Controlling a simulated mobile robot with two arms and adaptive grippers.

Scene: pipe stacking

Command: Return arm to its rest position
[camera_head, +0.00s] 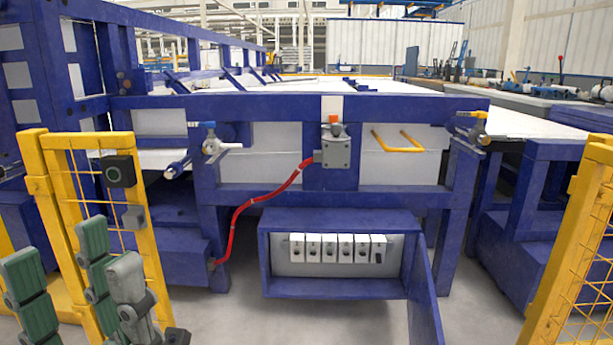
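My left gripper (70,262) is in the lower left corner of the head view. Its grey-green jointed fingers point upward and stand apart, with nothing visible between them. The gripper is open, in front of the left yellow fence panel (97,190). I cannot tell whether it touches the panel. Its palm and most of my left arm are cut off by the picture edge. My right gripper is not in view. No loose pipe is clearly visible.
A blue machine frame (330,104) stands ahead, with a red hose (241,207). Below it is an open cabinet (340,218) holding white switch-like blocks (338,248). A yellow mesh fence (572,262) stands at the right. The grey floor (335,322) between the fences is clear.

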